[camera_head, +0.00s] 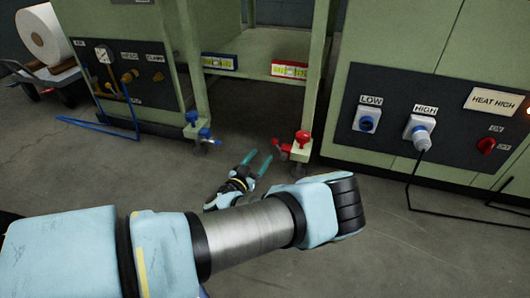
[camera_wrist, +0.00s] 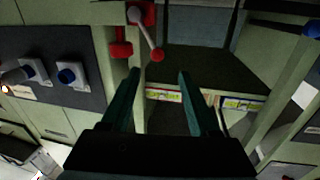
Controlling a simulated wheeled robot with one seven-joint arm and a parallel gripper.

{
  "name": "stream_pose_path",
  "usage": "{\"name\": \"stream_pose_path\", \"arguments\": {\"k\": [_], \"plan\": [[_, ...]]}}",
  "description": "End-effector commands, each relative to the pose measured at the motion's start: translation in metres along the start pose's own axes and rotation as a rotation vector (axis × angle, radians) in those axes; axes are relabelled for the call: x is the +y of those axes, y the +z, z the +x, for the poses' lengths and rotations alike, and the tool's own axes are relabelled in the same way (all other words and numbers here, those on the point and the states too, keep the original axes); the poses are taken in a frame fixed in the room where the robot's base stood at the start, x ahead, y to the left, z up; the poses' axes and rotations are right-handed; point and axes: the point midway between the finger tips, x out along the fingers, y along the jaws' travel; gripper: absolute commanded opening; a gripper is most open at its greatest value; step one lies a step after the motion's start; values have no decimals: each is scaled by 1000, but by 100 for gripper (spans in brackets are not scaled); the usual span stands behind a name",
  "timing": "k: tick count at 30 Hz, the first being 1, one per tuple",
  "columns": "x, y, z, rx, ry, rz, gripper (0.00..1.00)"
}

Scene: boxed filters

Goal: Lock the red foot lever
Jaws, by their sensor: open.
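The red foot lever (camera_head: 303,138) is on the foot of the green frame's right leg, its handle pointing left to a red knob. In the wrist view the red foot lever (camera_wrist: 141,18) is at the top, with a grey rod slanting down to a red ball knob (camera_wrist: 156,55). My gripper (camera_head: 261,157) is open and empty, low over the floor just left of the lever. In the wrist view my gripper (camera_wrist: 159,73) has its two teal fingers apart, with the knob beyond and between their tips. I see no contact.
A blue foot lever (camera_head: 205,133) is on the left leg. The right cabinet (camera_head: 368,60) carries a panel with LOW and HIGH sockets and a black cable (camera_head: 410,185) onto the floor. A shelf (camera_head: 255,50) with boxed filters (camera_head: 290,70) spans the legs. Blue tubing (camera_head: 100,128) lies left.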

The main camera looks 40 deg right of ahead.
Motion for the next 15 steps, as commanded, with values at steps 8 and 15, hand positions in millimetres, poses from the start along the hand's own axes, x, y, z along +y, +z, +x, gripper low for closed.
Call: {"name": "stream_pose_path", "arguments": {"k": [8,15], "plan": [[7,4,27,11,21,3,61],[7,5,72,10,20,2,61]]}}
